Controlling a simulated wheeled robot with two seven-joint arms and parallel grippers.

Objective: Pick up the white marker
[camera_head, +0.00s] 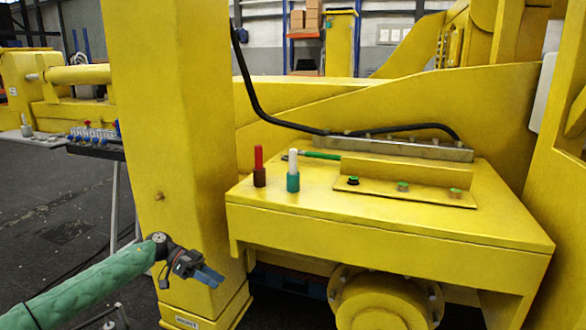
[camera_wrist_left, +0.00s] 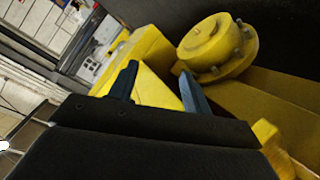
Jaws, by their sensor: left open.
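The white marker (camera_head: 293,171) stands upright on the yellow platform; its upper part is white and its lower part is teal green. A red marker (camera_head: 259,166) with a dark brown lower part stands upright just to its left. My left gripper (camera_head: 210,277) is open and empty, low in front of the yellow column, below and to the left of the markers. Its two blue fingers also show apart in the left wrist view (camera_wrist_left: 158,84), with no marker between them. My right gripper is not in view.
The yellow platform (camera_head: 390,215) carries a raised bracket (camera_head: 405,184) with green-topped bolts and a green pencil-like item (camera_head: 320,155) behind the markers. A thick yellow column (camera_head: 180,130) stands left of the platform. A round flanged yellow part (camera_head: 385,300) sits below it.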

